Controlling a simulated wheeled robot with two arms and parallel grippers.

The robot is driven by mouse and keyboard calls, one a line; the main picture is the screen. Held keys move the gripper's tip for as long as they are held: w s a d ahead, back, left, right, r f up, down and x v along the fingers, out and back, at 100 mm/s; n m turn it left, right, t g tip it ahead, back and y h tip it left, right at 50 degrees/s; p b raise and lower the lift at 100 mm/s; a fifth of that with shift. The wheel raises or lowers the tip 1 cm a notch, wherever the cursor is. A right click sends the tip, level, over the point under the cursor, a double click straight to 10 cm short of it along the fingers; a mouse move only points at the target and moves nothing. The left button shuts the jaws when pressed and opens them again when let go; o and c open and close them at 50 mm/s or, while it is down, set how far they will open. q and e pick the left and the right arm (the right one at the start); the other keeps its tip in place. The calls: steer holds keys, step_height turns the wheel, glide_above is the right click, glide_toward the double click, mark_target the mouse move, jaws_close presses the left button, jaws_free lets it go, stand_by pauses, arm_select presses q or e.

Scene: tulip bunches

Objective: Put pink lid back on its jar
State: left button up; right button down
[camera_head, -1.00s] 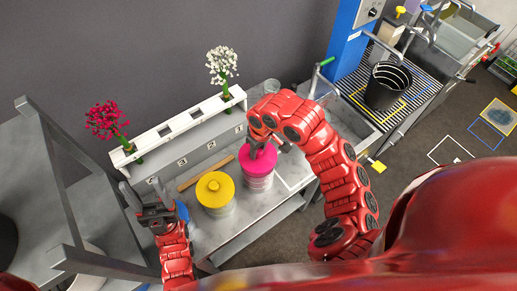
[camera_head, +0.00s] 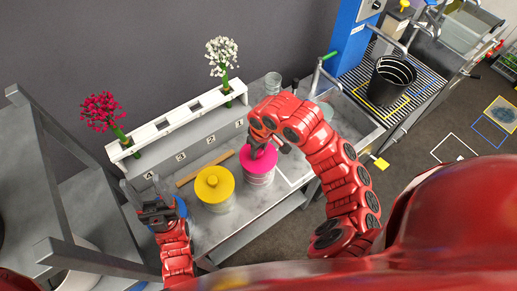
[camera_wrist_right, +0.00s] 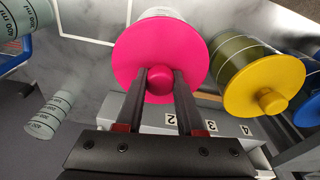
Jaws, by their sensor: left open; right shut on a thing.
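The pink lid (camera_head: 258,165) is a round disc with a knob, level over the top of its clear jar (camera_head: 260,181) on the grey bench. My right gripper (camera_head: 262,147) is shut on the lid's knob. In the right wrist view the pink lid (camera_wrist_right: 135,52) faces me with the knob between the fingers, and the jar (camera_wrist_right: 165,13) shows behind its edge. I cannot tell whether the lid rests fully on the rim. My left gripper (camera_head: 155,206) is open and empty at the left, near a blue lid (camera_head: 181,207).
A yellow-lidded jar (camera_head: 214,185) stands just left of the pink one. Behind are a wooden stick (camera_head: 205,168) and a white numbered rack (camera_head: 180,122) with red and white flowers. A glass beaker (camera_head: 273,82) stands behind my right arm. A black bucket (camera_head: 390,80) is at the right.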

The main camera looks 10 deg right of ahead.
steer(key=shift+c, duration=2.2)
jaws_free()
steer(key=r, duration=0.5)
steer(key=r+p, duration=0.1)
steer(key=r, duration=0.2)
steer(key=shift+s+d+r, duration=0.15)
steer(key=shift+s+d, duration=0.1)
steer(key=shift+d, duration=0.05)
step_height(320, 180, up, 9)
steer(key=s+p, duration=0.1)
steer(key=p, duration=0.6)
steer(key=shift+d+p, duration=0.25)
steer(key=shift+p, duration=0.1)
